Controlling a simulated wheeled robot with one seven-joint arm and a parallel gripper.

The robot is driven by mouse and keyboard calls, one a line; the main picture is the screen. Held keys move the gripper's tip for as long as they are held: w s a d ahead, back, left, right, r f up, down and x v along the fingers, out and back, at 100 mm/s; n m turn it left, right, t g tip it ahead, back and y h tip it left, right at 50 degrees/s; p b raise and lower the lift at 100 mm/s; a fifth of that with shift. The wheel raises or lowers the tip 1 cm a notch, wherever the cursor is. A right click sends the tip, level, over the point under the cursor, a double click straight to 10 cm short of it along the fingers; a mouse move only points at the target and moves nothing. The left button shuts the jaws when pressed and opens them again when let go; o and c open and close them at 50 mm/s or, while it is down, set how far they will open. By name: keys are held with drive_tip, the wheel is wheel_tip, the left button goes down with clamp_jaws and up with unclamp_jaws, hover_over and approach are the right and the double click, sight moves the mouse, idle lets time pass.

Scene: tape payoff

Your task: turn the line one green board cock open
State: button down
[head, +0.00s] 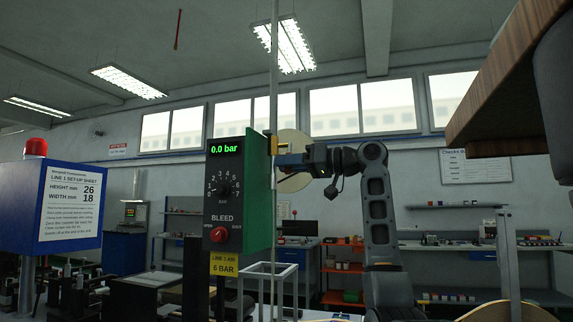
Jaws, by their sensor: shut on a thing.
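The line one board (259,195) is a green panel with a black front, on a thin pole near the middle of the head view. Its display (226,147) reads 0.0 bar. Below are a black dial (224,190) and a red bleed knob (220,235) between OPEN and SHUT marks. A small yellow cock handle (274,145) shows at the board's right edge. My gripper (279,160) comes in from the right and is shut on the handle at that edge. The fingertips are small, and the handle's exact angle is hard to tell.
A blue box (62,205) with a set-up sheet and a red lamp stands at left. A brown wooden edge (505,85) overhangs at upper right. A pale round disc (293,178) shows behind my gripper. Benches and shelves line the far wall.

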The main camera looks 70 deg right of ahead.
drive_tip(key=shift+d+f+n, duration=0.1)
drive_tip(key=shift+d+n, duration=0.3)
drive_tip(key=shift+n, duration=0.4)
drive_tip(key=shift+d+f+n, duration=0.1)
drive_tip(key=shift+d+n, duration=0.3)
drive_tip(key=shift+n, duration=0.4)
drive_tip(key=c, duration=1)
unclamp_jaws()
drive_tip(key=shift+c, duration=0.2)
drive_tip(key=shift+b, duration=0.3)
drive_tip(key=s+b, duration=0.1)
drive_tip(key=s, duration=0.6)
drive_tip(key=shift+s+d, duration=0.3)
drive_tip(key=shift+s, duration=0.05)
